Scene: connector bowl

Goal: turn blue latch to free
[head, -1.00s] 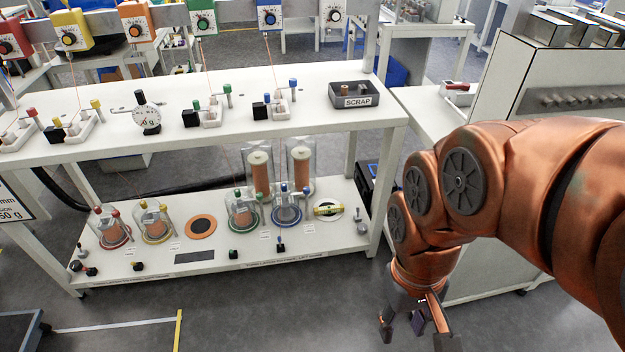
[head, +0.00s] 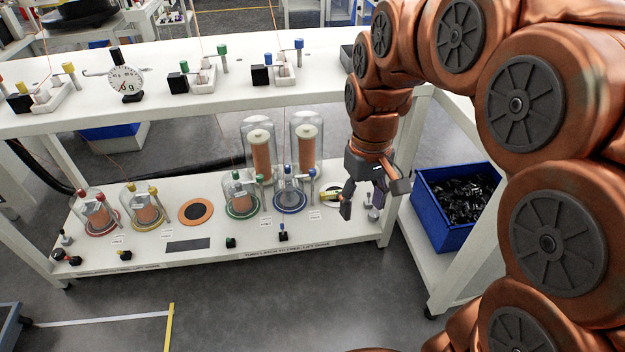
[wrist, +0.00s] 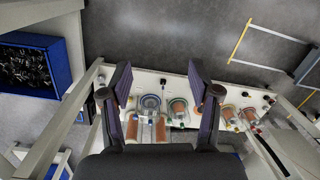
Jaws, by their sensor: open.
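The blue latch (head: 283,233) is a small black piece with a blue top at the front edge of the lower white shelf. It stands in front of the blue-ringed glass dome (head: 290,198). My gripper (head: 360,212) points down, open and empty, at the shelf's right end, to the right of the blue dome and latch. In the wrist view my gripper (wrist: 158,88) shows both fingers wide apart. The blue dome (wrist: 151,102) and a small dark latch (wrist: 163,83) appear between them, farther off. The latch's exact angle is too small to tell.
A green-ringed dome (head: 242,200) and its latch (head: 231,242) stand left of the blue ones. Two tall domes with copper spools (head: 306,148) stand behind. A yellow-banded piece (head: 329,196) lies near my gripper. The upper shelf (head: 220,110) overhangs. A blue bin (head: 455,205) is at right.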

